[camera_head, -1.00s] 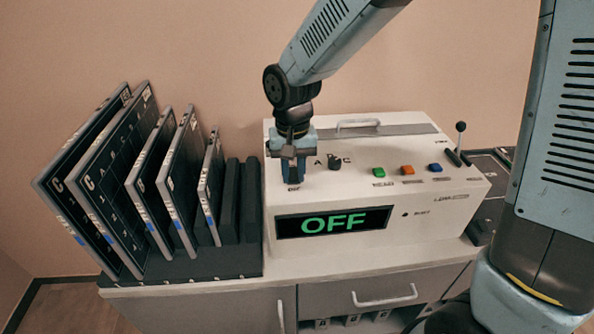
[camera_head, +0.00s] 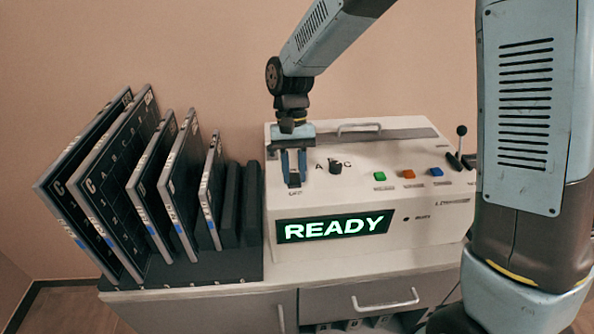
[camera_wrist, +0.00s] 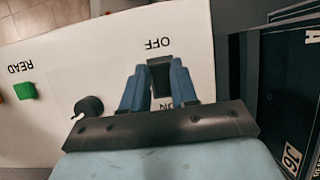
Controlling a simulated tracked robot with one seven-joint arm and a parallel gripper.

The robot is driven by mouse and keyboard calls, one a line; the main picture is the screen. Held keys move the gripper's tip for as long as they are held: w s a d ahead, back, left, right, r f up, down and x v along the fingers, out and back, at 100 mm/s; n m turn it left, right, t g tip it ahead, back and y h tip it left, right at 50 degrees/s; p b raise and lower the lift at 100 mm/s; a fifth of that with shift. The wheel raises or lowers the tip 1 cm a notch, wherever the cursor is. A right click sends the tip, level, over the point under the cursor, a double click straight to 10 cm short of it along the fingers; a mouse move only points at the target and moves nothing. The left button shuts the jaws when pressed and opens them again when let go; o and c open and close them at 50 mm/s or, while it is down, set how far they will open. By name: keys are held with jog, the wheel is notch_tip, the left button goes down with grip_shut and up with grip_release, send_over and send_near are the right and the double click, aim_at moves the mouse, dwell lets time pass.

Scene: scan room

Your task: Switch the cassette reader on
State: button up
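The cassette reader (camera_head: 440,205) is a white box on the cabinet. Its display (camera_head: 334,226) reads READY in the head view. Its dark rocker switch (camera_wrist: 160,76), with OFF and partly hidden ON lettering, sits on the panel's left side. My gripper (camera_head: 293,180) is above the switch, its blue fingers pointing down. In the wrist view my gripper (camera_wrist: 160,80) is open, one finger at each side of the switch with nothing held. I cannot tell whether the fingertips touch the panel.
A rack (camera_head: 190,272) of upright dark cassettes (camera_head: 115,170) stands left of the reader. On the reader are a dark knob (camera_head: 335,167), a green button (camera_head: 380,176), an orange button (camera_head: 408,174), a blue button (camera_head: 436,172) and a carrying handle (camera_head: 358,127). A lever (camera_head: 461,140) stands at its right.

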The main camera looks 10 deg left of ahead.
jog(key=o, duration=0.4)
jog(key=v, duration=1.3)
jog(key=shift+w+r, duration=0.2)
jog(key=shift+r, duration=0.1)
jog(key=s+d+r+m+t+y, duration=0.15)
jog(key=d+r, duration=0.25)
jog(key=d, duration=0.5)
jog(key=s+d+r+t, duration=0.3)
jog(key=d, duration=0.7)
jog(key=s+d+m+t, duration=0.1)
jog(key=s+d+t, duration=0.4)
jog(key=s+d, duration=0.6)
jog(key=d, duration=0.2)
jog(key=shift+s+d+f, duration=0.3)
